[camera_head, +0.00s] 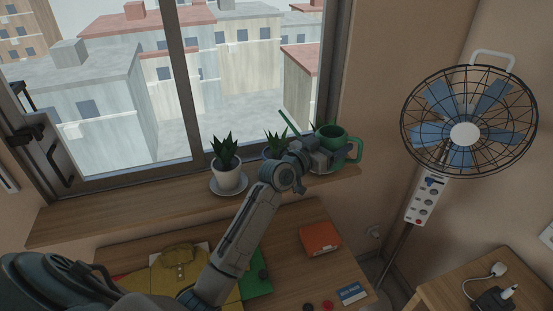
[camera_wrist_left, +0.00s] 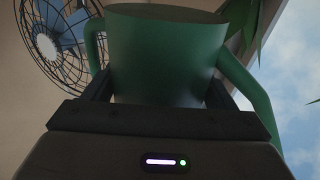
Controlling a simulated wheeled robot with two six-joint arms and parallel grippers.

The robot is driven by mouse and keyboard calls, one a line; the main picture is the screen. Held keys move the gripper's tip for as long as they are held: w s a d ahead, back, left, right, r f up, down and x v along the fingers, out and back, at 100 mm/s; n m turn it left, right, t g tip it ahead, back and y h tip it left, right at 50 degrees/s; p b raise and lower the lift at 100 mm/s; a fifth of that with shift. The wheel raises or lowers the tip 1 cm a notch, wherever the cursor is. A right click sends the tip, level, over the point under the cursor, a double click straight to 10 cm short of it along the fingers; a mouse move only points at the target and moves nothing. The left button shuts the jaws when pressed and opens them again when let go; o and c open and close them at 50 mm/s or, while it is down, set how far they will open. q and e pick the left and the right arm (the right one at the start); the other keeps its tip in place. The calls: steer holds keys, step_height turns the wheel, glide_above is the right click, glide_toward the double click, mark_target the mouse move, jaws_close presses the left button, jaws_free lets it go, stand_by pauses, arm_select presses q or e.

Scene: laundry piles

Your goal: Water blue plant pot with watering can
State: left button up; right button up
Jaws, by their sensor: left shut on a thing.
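A green watering can (camera_head: 331,135) is at the right end of the window sill in the head view, its thin spout pointing up and left and its handle on the right. My left gripper (camera_head: 318,152) is shut on the can's body. The can also fills the middle of the left wrist view (camera_wrist_left: 165,60), between the fingers (camera_wrist_left: 158,92). A blue plant pot (camera_head: 270,155) with a spiky plant stands on the sill just left of the can, partly hidden behind my left wrist. I cannot tell whether the can touches the sill. My right gripper is not in view.
A white pot (camera_head: 228,180) with a spiky plant stands on a saucer left of the blue pot. A fan (camera_head: 464,133) stands at the right. Below the sill (camera_head: 120,213), a table (camera_head: 300,279) holds folded clothes (camera_head: 180,265) and an orange box (camera_head: 319,238).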

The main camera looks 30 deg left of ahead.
mark_target(332, 132)
arm_select(q)
steer(key=shift+r+m, duration=0.3)
steer(key=shift+m, duration=0.1)
step_height(332, 132, up, 6)
steer(key=p, duration=0.4)
steer(key=shift+f, duration=0.1)
